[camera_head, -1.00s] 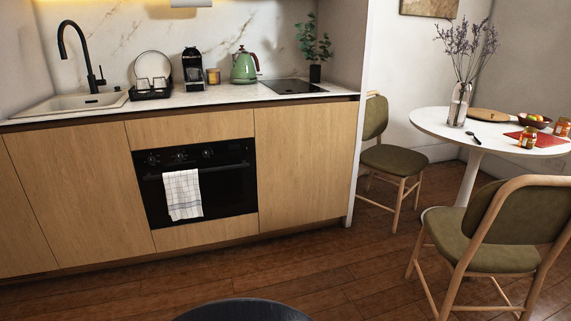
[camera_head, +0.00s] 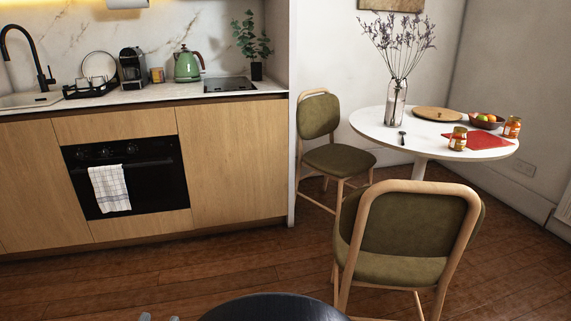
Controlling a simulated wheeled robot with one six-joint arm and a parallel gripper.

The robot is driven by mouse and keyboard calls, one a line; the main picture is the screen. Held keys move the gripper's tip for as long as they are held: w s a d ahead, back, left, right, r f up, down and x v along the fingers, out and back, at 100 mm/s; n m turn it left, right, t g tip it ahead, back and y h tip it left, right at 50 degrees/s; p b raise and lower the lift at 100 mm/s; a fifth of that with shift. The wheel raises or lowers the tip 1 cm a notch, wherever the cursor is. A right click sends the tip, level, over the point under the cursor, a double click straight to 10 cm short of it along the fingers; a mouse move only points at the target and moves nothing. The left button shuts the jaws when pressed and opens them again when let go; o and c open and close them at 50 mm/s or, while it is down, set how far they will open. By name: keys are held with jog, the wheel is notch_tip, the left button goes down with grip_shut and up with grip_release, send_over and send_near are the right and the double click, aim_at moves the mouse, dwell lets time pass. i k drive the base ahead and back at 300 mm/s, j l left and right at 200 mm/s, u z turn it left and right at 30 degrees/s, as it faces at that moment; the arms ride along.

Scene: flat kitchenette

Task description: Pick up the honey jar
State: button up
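Two small jars stand on the round white table (camera_head: 365,122) at the right. One amber jar (camera_head: 458,140) is at the left edge of a red mat, and a second orange jar (camera_head: 512,128) stands farther right. Both are small here and I cannot read their labels, so I cannot tell for sure which holds honey. Small grey pieces that may be my gripper (camera_head: 158,318) just show at the bottom edge. They are far from the jars, and most of the gripper is cut off.
A chair (camera_head: 410,235) stands in front of the table and another (camera_head: 320,117) at its left. The table also holds a vase of dried flowers (camera_head: 396,100), a round board (camera_head: 437,114), a fruit bowl (camera_head: 487,122) and the red mat (camera_head: 485,141). Wooden floor (camera_head: 240,262) is free before the counter.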

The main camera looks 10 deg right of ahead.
aim_at(458, 142)
jog(key=l+z, duration=0.15)
jog(key=l, duration=2.35)
jog(key=i+l, duration=0.1)
jog(key=l, duration=0.25)
jog(key=i+l, duration=0.15)
jog(key=l, duration=0.2)
jog(key=i+l, duration=0.1)
jog(key=l, duration=0.3)
jog(key=i+l+z, duration=0.1)
jog(key=l, duration=0.25)
jog(key=i+l, duration=0.15)
jog(key=l, duration=0.2)
jog(key=i+l, duration=0.15)
jog(key=l, duration=0.2)
jog(key=i+z, duration=0.1)
jog(key=i, duration=1.15)
